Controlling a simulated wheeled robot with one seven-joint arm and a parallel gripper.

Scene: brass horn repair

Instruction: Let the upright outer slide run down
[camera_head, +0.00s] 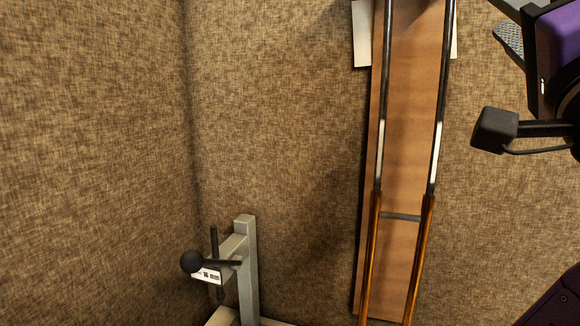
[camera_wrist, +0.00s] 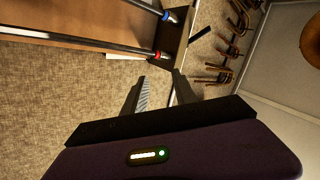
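The upright outer slide (camera_head: 429,235) is a pair of brass-coloured tubes joined by a grey crosspiece, low on a wooden board (camera_head: 410,130). Above it, two silver inner tubes (camera_head: 437,120) run up out of the head view. In the wrist view, two dark tubes (camera_wrist: 95,43) lie along the board and end at a blue mark and a red mark by a dark bracket (camera_wrist: 177,40). My gripper (camera_wrist: 159,82) is open, with nothing between its fingers, and is apart from the tubes. In the head view it is at the top right, partly cut off.
A grey stand (camera_head: 245,265) with a black-knobbed lever and a "mm" label stands low, left of the board. White sheets (camera_head: 362,35) show behind the board. Several brass-and-dark parts (camera_wrist: 230,50) and a brass round piece (camera_wrist: 312,40) are right in the wrist view.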

